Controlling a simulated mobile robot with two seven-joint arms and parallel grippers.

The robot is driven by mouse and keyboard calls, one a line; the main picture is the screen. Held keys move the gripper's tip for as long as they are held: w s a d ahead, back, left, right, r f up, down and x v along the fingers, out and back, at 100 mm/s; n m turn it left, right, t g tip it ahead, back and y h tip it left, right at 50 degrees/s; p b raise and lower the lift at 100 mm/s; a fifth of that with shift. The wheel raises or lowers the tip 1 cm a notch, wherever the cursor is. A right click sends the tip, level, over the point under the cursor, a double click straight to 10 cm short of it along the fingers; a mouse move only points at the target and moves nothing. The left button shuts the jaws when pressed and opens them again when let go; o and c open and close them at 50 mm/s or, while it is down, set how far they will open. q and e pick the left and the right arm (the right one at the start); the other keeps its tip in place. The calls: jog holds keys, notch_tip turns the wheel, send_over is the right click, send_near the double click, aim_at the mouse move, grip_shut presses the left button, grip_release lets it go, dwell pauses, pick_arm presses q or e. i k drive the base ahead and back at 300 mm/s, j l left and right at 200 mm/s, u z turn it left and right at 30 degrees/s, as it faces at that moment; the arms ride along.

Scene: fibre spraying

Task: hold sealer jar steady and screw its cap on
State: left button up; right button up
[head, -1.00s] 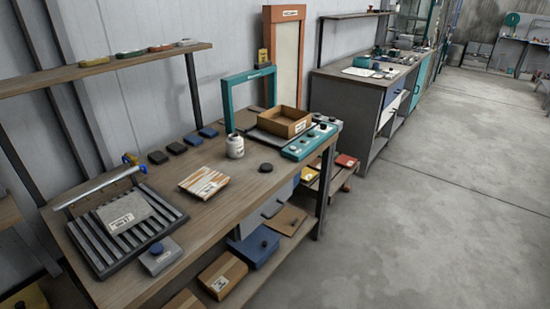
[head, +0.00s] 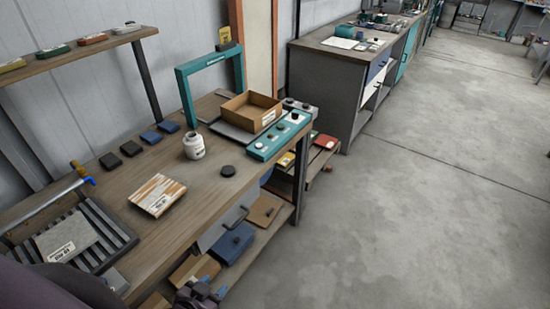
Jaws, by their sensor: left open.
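The white sealer jar (head: 194,146) stands upright on the wooden workbench, with no cap on its mouth. A small black round cap (head: 227,171) lies on the bench to the right of the jar and nearer to me. My left gripper (head: 197,297) shows at the bottom edge, low in front of the bench and well apart from the jar and cap. It is dark and partly cut off by the frame; I see nothing held in it. My right gripper is not in view.
A striped sample board (head: 157,195) lies left of the cap. A slatted rack (head: 105,232) fills the bench's left end. A cardboard box (head: 251,110), a teal frame (head: 183,97) and a teal button panel (head: 280,136) stand at the far end. Bench top around the cap is clear.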

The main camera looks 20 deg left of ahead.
aim_at(194, 143)
jog(key=i+z, duration=0.35)
jog(key=i, duration=0.85)
jog(key=i+l+u, duration=0.1)
jog(key=i+u, duration=0.2)
jog(key=i, duration=0.2)
jog(key=i+l+u, duration=0.35)
jog(key=i, duration=0.15)
jog(key=u, duration=0.45)
jog(key=i+u, duration=0.1)
jog(key=u, duration=0.35)
jog(key=l+u, duration=0.1)
jog(key=u, duration=0.35)
jog(key=i+l+u, duration=0.1)
jog(key=u, duration=0.35)
jog(key=l+u, duration=0.1)
jog(key=u, duration=0.35)
jog(key=l+u, duration=0.1)
jog(key=u, duration=0.35)
